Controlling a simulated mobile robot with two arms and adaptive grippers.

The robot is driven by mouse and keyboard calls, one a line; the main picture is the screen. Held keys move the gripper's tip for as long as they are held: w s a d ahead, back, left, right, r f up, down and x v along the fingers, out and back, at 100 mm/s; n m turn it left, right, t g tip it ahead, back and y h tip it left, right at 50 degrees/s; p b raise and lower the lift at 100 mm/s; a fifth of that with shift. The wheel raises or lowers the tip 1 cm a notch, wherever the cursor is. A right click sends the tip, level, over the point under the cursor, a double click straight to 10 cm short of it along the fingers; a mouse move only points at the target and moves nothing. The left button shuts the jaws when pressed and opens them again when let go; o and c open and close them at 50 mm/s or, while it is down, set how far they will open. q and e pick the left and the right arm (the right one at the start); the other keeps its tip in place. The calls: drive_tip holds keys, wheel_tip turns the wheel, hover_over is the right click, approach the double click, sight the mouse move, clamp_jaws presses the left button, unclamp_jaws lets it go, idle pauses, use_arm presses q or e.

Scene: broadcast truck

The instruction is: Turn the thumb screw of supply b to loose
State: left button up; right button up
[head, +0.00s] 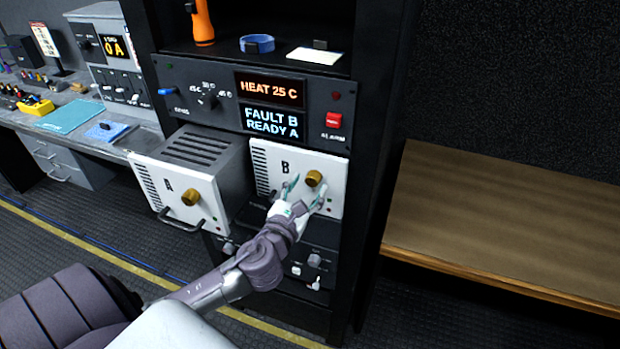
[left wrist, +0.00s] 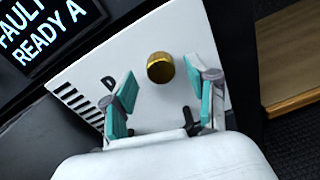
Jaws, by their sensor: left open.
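Supply B (head: 258,155) is a white-fronted unit seated in the rack, marked with a "B". Its brass thumb screw (head: 314,178) is on the right half of its front; it also shows in the left wrist view (left wrist: 160,68). My left gripper (head: 304,190) is open in front of supply B, just below the thumb screw. In the left wrist view its two teal-padded fingers (left wrist: 163,92) stand apart on either side of the screw, which lies beyond the tips. No contact with the screw shows. My right gripper is not in view.
Supply A (head: 150,172), with its own brass screw (head: 190,197) and handle, sticks out of the rack at left. The display (head: 271,123) above reads "FAULT B READY A". A wooden bench (head: 500,220) stands at right. A control desk is at left.

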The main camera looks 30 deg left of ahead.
use_arm(q)
drive_tip(key=shift+w+a, duration=0.15)
drive_tip(key=shift+w, duration=0.7)
drive_tip(key=shift+c, duration=0.3)
clamp_jaws()
